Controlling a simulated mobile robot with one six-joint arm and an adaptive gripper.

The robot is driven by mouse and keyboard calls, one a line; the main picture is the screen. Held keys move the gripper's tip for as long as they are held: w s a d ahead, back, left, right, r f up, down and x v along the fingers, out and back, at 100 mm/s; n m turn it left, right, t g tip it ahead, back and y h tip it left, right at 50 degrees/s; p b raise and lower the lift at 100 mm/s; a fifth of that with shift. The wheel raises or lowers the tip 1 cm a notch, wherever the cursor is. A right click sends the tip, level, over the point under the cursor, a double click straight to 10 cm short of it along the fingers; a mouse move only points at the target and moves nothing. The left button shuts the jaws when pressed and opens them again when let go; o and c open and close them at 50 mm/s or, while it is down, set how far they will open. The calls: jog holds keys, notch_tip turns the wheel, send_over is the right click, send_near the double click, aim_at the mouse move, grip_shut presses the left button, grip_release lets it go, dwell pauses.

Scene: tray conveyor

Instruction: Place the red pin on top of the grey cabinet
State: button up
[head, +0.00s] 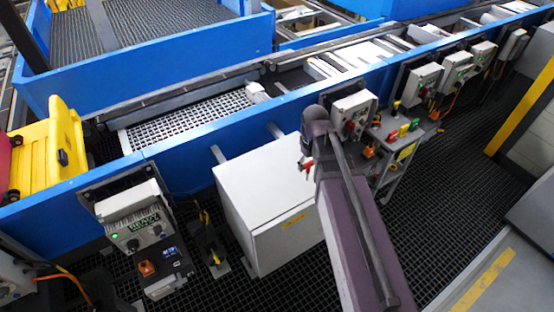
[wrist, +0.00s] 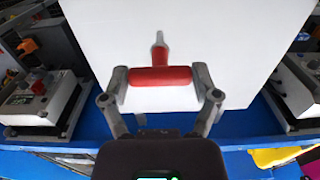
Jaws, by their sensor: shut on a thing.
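The red pin (wrist: 160,76) has a thick red crossbar, a red stem and a grey metal tip. My gripper (wrist: 162,82) is shut on the crossbar, one finger at each end. The tip points up in the wrist view. The pin also shows small in the head view (head: 308,166), under the dark end of my arm. The grey cabinet (head: 255,175), pale with a flat bare top, stands beside the blue conveyor frame. Its pale surface (wrist: 225,45) lies behind the pin in the wrist view. I cannot tell the gap between pin and cabinet. My arm hides part of the cabinet's right side.
The blue conveyor rail (head: 195,150) runs behind the cabinet. A control box (head: 130,212) is at left, and a stand with coloured buttons (head: 405,130) is at right. A yellow tray (head: 45,150) stands at far left. The cabinet's top is clear.

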jog(key=w+a+f, duration=0.1)
jog(key=w+a, duration=0.5)
jog(key=a, duration=0.3)
jog(key=shift+a+b, duration=0.15)
jog(key=shift+b, duration=0.3)
jog(key=f+b, duration=0.2)
jog(key=a+f+b, duration=0.1)
jog(key=shift+w+f+b, duration=0.35)
jog(key=shift+w+f, duration=0.05)
jog(key=shift+f, duration=0.15)
jog(key=o, duration=1)
jog(key=shift+c, duration=0.2)
jog(key=shift+r, duration=0.25)
notch_tip(320, 180, up, 12)
jog(key=p, duration=1.2)
